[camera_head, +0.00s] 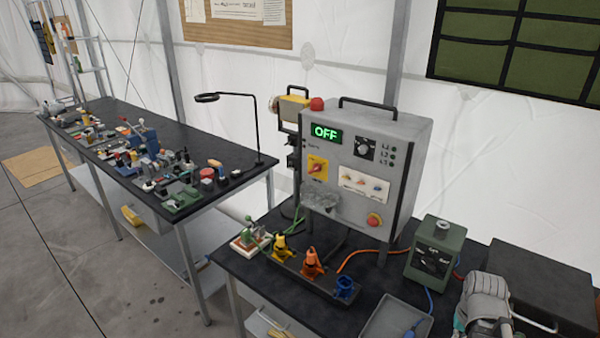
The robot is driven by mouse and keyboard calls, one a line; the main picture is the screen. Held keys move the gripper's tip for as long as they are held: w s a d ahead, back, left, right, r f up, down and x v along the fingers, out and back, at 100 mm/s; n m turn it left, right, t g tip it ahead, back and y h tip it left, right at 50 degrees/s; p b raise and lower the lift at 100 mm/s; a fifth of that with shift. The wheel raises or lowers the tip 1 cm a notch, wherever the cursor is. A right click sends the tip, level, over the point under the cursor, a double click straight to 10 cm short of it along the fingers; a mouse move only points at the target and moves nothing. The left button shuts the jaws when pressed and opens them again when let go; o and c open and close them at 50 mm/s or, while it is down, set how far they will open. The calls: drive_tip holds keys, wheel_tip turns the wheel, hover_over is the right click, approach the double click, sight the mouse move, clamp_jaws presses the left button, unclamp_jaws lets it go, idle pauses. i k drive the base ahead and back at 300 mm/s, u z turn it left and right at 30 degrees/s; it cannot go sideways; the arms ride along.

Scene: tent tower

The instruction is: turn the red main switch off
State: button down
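The red main switch (317,168) is a rotary knob on a yellow plate on the front of the grey control box (350,222). Its handle looks slanted, but it is too small to read its position surely. The green display (326,133) above it reads OFF. My gripper is not visible in this view, and nothing is seen touching the switch.
A red emergency button (375,220), a black dial (365,148) and small lamps share the box front. A grey translucent lump (320,202) sits below the switch. Coloured connectors (312,263) stand in front. A green device (436,255) stands right; a cluttered bench (235,180) left.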

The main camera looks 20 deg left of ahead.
sight(317, 168)
drive_tip(key=u, duration=1.05)
drive_tip(key=k, duration=0.65)
drive_tip(key=u, duration=0.3)
drive_tip(key=i, duration=0.6)
drive_tip(key=u, duration=0.5)
drive_tip(key=i, duration=0.8)
drive_tip(key=z, duration=0.55)
